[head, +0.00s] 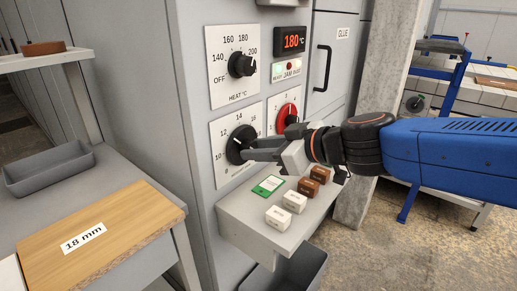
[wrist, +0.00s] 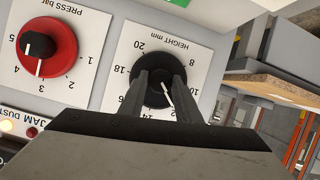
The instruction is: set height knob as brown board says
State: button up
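The light brown board (head: 130,215) lies flat on a bench at the front left, with a white label reading 18 mm. The height knob (head: 236,152) is black and round on a white dial on the grey machine. It also shows in the wrist view (wrist: 157,86), where the dial appears upside down. Its white pointer stands near 12. My gripper (head: 254,150) reaches in from the right. In the wrist view its fingers (wrist: 162,84) lie on both sides of the knob's raised middle and look closed on it. The fingers hide part of the knob.
The red press knob (head: 287,116) is close beside the height dial. The black heat knob (head: 242,65) and a red 180 °C display (head: 291,40) are above. A shelf (head: 240,219) with white and brown blocks juts out below my gripper. A grey tray (head: 48,170) stands left.

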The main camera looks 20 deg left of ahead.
dwell(0.3)
jog(key=m+g+y, duration=0.1)
jog(key=m, duration=0.3)
jog(key=m+g+y, duration=0.2)
jog(key=m, duration=0.2)
jog(key=f+m+g+y, duration=0.1)
jog(key=m+g+y, duration=0.1)
jog(key=m, duration=0.3)
jog(key=shift+w+d, duration=0.15)
jog(key=shift+w, duration=0.15)
dwell(0.4)
jog(key=shift+r+m, duration=0.1)
jog(key=shift+m, duration=0.2)
jog(key=o, duration=1.1)
jog(key=shift+c, duration=0.2)
jog(key=shift+d, duration=0.1)
